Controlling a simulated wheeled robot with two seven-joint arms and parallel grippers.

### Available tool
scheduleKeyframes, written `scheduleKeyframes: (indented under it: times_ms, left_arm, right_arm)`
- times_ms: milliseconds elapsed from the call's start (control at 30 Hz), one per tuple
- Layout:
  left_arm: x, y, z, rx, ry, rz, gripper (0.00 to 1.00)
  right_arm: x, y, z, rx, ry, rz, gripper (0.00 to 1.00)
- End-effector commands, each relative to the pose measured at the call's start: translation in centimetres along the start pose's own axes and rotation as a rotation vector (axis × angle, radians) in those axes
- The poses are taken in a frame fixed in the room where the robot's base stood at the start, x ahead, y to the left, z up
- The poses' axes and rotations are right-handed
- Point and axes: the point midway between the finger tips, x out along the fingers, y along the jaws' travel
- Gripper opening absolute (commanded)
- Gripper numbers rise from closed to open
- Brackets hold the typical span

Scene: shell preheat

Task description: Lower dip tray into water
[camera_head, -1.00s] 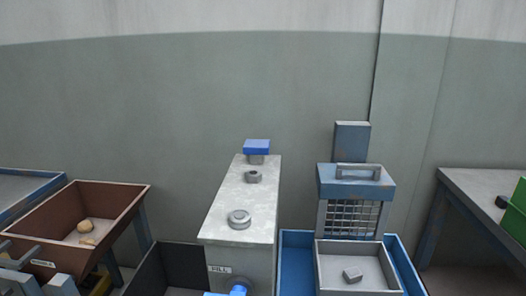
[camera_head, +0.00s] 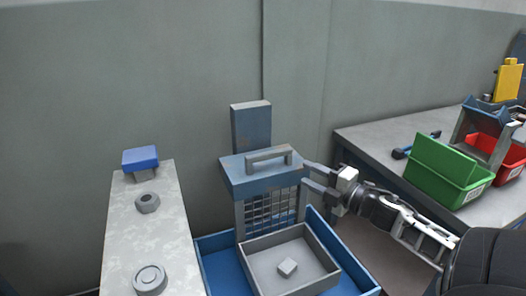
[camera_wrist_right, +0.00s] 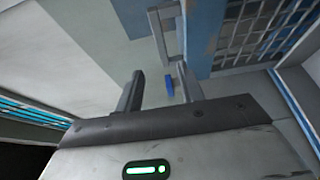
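A blue lift head (camera_head: 236,177) with a grey bar handle (camera_head: 268,155) sits in front of a blue post (camera_head: 250,125). A wire-mesh panel (camera_head: 272,212) hangs below it. A shallow grey tray (camera_head: 262,247) with a small grey block (camera_head: 287,267) inside sits below, within a larger blue tub (camera_head: 217,262); I cannot make out water. My right gripper (camera_head: 309,178) is open and empty just right of the lift head. In the right wrist view, its fingers (camera_wrist_right: 160,88) are apart, with the grey handle (camera_wrist_right: 165,35) beyond them. My left gripper is out of view.
A grey-topped bench (camera_head: 120,250) with round fittings and a blue-capped knob (camera_head: 141,158) stands at left. At right, a table (camera_head: 375,140) holds a green bin (camera_head: 445,170), a red bin (camera_head: 512,160) and a yellow object (camera_head: 508,80). The wall behind is bare.

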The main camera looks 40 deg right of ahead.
Motion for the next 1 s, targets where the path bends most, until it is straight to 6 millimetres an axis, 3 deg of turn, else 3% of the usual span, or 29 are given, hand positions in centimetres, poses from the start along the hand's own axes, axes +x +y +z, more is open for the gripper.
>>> scheduleKeyframes:
  times_ms: [600, 800, 1000]
  left_arm:
    - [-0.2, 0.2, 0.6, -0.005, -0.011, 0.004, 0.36]
    - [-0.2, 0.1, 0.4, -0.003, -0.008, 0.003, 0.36]
    - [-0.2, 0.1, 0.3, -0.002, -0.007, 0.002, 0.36]
  right_arm:
    - [11.4, 0.1, 0.0, 0.008, -0.003, 0.003, 0.38]
    - [13.7, 0.0, 0.0, 0.008, -0.003, 0.001, 0.38]
    - [14.6, -0.1, -0.1, 0.007, -0.002, -0.001, 0.38]
